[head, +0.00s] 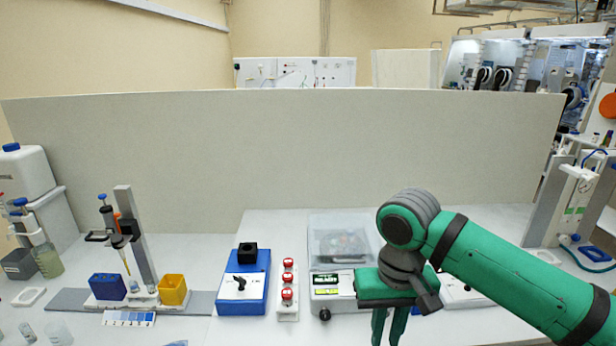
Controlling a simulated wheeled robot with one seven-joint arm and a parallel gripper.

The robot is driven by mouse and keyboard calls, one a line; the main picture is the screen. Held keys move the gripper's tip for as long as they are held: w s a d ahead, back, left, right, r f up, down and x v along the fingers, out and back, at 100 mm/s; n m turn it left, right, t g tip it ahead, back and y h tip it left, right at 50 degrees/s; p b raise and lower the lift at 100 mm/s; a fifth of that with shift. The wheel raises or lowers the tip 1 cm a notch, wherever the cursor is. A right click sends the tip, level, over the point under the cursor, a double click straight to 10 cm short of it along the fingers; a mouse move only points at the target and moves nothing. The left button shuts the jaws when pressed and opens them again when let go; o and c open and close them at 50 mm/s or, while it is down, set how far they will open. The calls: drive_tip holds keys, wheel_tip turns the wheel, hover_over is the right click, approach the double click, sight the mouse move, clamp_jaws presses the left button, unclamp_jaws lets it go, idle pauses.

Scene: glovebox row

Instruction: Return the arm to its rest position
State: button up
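My green and grey arm reaches in from the lower right in the head view. My gripper (389,330) points down at the end of the wrist, in front of the right part of the balance. Its two green fingers show a gap between them, with nothing visible in it. The fingertips are cut off by the lower picture edge. The balance (328,284), with a clear-lidded chamber and a lit green display, is partly hidden by my wrist.
Left of the balance are a strip with red buttons (288,280), a blue device with a black knob (243,285), a yellow bin (173,290) and a pipette on a stand (112,225). A grey partition (300,160) closes the back. Bench (225,325) shows bare between devices.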

drive_tip(key=w+a+t+y, duration=0.4)
drive_tip(key=a+y, duration=0.1)
drive_tip(key=a, duration=0.5)
drive_tip(key=w+a+r+t+y, duration=0.1)
drive_tip(key=w+a+t+y, duration=0.3)
drive_tip(key=a, duration=0.6)
drive_tip(key=w+a+t+y, duration=0.4)
drive_tip(key=a+y, duration=0.1)
drive_tip(key=a, duration=0.6)
drive_tip(key=s+d+f+m+t+h, duration=0.35)
drive_tip(key=s+f+h, duration=0.35)
drive_tip(key=f, duration=0.4)
drive_tip(key=s+d+f+m+t+h, duration=0.2)
drive_tip(key=s+d+f+m+h, duration=0.3)
drive_tip(key=s+f, duration=0.5)
drive_tip(key=s+d+f+n, duration=0.2)
drive_tip(key=s, duration=0.6)
drive_tip(key=s+d+f+n+g+h, duration=0.1)
drive_tip(key=s+d+f+n, duration=0.1)
drive_tip(key=s, duration=0.6)
drive_tip(key=s+d+f+n+g+h, duration=0.1)
drive_tip(key=s+d+n, duration=0.2)
drive_tip(key=s, duration=0.5)
drive_tip(key=shift+s+d+f+n, duration=0.2)
drive_tip(key=shift+d+f+n, duration=0.2)
drive_tip(key=shift+d, duration=0.1)
drive_tip(key=shift+o, duration=1.4)
drive_tip(key=shift+s+d+r, duration=0.1)
drive_tip(key=shift+s+d, duration=0.05)
drive_tip(key=shift+s, duration=0.2)
